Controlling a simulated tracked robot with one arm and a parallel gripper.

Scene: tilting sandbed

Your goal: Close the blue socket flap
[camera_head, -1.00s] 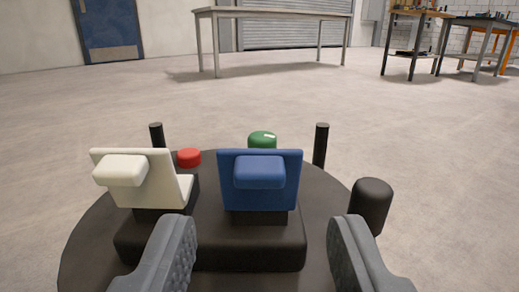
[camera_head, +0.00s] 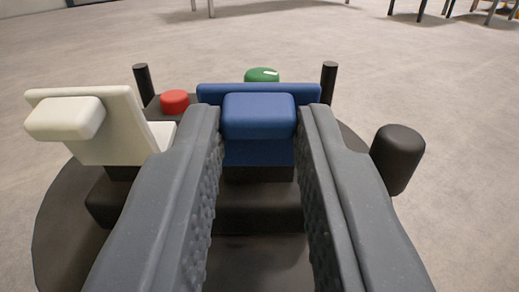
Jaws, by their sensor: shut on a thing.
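The blue socket flap (camera_head: 258,152) stands raised on the black socket block, with a thick blue knob (camera_head: 258,116) on its near face. My gripper (camera_head: 260,122) is shut on the knob, one finger on each side of it. The fingers hide parts of the flap's left and right sides. The blue flap's top edge shows above the knob. Below it is the dark block (camera_head: 257,221), partly hidden between my fingers.
A white flap (camera_head: 104,130) with its own knob stands raised to the left. A red button (camera_head: 174,101) and a green button (camera_head: 262,75) sit behind. Two thin black posts stand at the back, one the right post (camera_head: 328,82). A black rounded cylinder (camera_head: 397,158) stands right.

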